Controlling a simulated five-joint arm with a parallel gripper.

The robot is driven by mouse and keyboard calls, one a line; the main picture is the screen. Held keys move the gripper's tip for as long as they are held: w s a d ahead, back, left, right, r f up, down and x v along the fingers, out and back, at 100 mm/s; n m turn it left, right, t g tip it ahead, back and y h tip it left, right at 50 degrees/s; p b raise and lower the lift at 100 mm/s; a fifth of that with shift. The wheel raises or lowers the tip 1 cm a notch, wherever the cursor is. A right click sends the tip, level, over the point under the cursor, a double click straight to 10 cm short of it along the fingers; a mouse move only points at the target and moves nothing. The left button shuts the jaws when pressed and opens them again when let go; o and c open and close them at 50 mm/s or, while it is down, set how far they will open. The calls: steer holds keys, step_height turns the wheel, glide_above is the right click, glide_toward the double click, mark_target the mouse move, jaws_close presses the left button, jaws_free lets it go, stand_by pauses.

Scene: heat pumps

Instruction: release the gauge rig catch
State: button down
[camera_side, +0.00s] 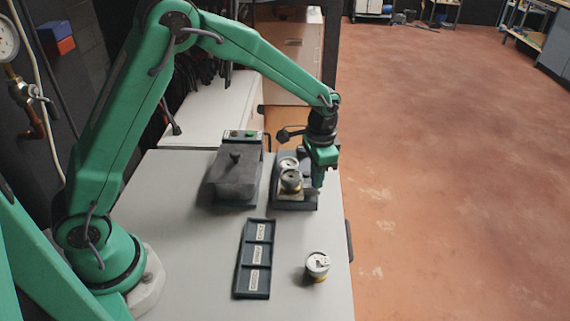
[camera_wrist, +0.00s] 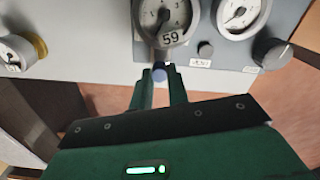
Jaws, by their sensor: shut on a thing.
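The gauge rig (camera_side: 296,203) is a dark-based stand at the back right of the table, with round gauges on it. In the wrist view its grey panel (camera_wrist: 225,55) shows two white-faced dials, one marked 59. My gripper (camera_side: 318,184) points down at the rig's right side. In the wrist view my gripper (camera_wrist: 163,76) has its fingers close together at the panel edge, shut on a small blue-grey knob (camera_wrist: 165,69), apparently the catch. Most of that knob is hidden by the fingers. A dark round knob (camera_wrist: 205,48) and small white labels sit beside it.
A loose gauge (camera_side: 317,264) with a yellow band stands at the table's front right. A dark tray (camera_side: 240,282) with labelled compartments lies to its left. A dark grey lidded box (camera_side: 234,178) stands left of the rig. The table's right edge is close by.

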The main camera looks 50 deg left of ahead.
steer(key=shift+w+d, duration=0.2)
steer(key=c, duration=1.4)
jaws_free()
steer(key=shift+o, duration=0.2)
steer(key=shift+r, duration=0.1)
steer(key=shift+r, duration=3.85)
steer(key=shift+s+r, duration=0.1)
